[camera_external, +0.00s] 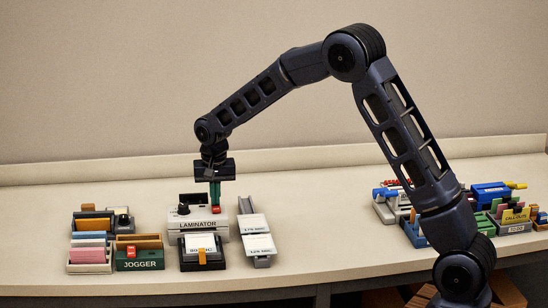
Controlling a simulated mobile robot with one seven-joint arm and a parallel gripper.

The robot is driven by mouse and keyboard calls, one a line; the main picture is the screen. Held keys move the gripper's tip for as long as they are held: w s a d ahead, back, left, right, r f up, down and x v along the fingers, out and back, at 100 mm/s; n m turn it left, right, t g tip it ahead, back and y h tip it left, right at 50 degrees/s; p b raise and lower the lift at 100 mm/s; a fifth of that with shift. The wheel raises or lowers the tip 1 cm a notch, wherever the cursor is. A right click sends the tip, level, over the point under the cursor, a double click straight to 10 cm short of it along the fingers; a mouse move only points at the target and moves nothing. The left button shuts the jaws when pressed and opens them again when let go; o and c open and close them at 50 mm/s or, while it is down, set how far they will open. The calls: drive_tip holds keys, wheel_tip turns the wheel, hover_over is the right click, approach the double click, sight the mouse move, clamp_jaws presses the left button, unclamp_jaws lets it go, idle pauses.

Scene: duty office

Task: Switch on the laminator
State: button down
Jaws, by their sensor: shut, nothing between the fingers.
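The laminator (198,226) is a white box with a black knob (183,209) on its top left and its name on the front. A small red switch part (216,210) shows on its top right. My gripper (215,195) points straight down right over that red part, its green-tipped fingers shut and empty. The fingertips look to be at or just above the red part; I cannot tell if they touch. The gripper hides part of the laminator's top.
A green jogger (139,258) and paper trays (90,255) stand to the left. A black unit (203,257) sits in front of the laminator, and a grey rack with white labels (259,246) is on its right. Coloured office items (490,196) are at far right. The middle counter is clear.

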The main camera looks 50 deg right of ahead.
drive_tip(key=shift+s+a, duration=0.45)
drive_tip(key=shift+a, duration=0.05)
drive_tip(key=shift+r, duration=0.15)
wheel_tip(320, 180, up, 14)
drive_tip(key=s+a, duration=0.1)
drive_tip(key=shift+s+a+f, duration=0.2)
drive_tip(key=shift+s+a, duration=0.15)
